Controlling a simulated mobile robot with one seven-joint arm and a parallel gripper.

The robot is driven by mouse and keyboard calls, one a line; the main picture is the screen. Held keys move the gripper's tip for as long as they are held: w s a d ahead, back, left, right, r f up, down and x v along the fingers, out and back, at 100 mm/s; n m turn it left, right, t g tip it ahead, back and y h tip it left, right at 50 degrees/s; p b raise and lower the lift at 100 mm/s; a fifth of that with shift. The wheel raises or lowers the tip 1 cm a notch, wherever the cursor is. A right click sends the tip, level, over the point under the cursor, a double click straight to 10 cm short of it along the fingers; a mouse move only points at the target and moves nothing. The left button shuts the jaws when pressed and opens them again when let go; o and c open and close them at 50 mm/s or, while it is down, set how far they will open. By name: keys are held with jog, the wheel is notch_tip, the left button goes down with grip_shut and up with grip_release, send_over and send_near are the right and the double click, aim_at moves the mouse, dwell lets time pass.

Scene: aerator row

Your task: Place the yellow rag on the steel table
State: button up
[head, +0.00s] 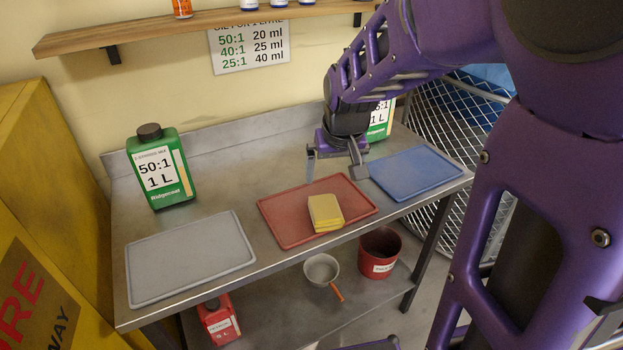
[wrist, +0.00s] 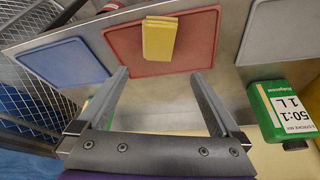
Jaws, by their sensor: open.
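The yellow rag (head: 325,212) is a folded block lying on the red mat (head: 282,228) in the middle of the steel table (head: 225,192). In the wrist view the rag (wrist: 159,38) lies on the red mat (wrist: 195,48) beyond my fingertips. My gripper (head: 337,165) is open and empty, above the back edge of the red mat, behind the rag and apart from it. Its two fingers also show spread wide in the wrist view (wrist: 158,78).
A grey mat (head: 190,258) lies left and a blue mat (head: 415,172) right. A green can (head: 160,170) stands back left; another green can (head: 380,120) stands behind my gripper. A red bucket (head: 379,255), saucepan (head: 321,270) and red can (head: 219,320) are below. A shelf (head: 200,25) hangs above.

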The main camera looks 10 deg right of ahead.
jog(key=b, duration=0.5)
send_over(325, 209)
jog(key=s, duration=0.1)
notch_tip(325, 209, down, 11)
jog(key=shift+s+a+r, duration=0.1)
jog(key=shift+s+b+x, duration=0.15)
jog(key=shift+b+x, duration=0.75)
jog(key=shift+x, duration=0.35)
jog(key=shift+s+b+x, duration=0.15)
jog(key=shift+b+x, duration=0.75)
jog(key=shift+x, duration=0.35)
jog(key=shift+f, duration=0.4)
